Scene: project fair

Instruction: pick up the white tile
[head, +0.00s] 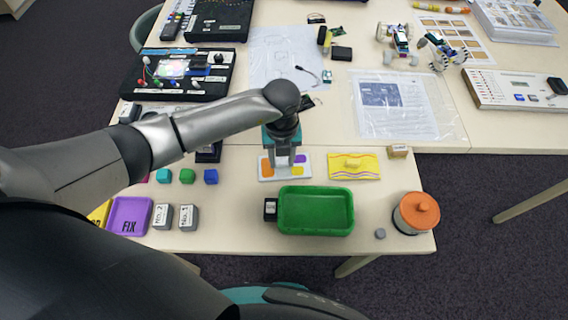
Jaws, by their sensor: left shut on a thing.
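My left gripper (283,163) points down over a flat white board (262,178) with orange, purple and yellow patches, in the middle of the near table. Its fingers are closed on the white tile (283,171), which is mostly hidden by them and hard to tell from the white board. The tile is at or just above the board; I cannot tell whether it touches. My right gripper is not in view.
A green tray (316,234) stands just in front of the board. A yellow patterned mat (340,176) lies to its right, and an orange-lidded jar (416,212) stands farther right. Coloured cubes (187,176) and a purple tray (130,230) are left.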

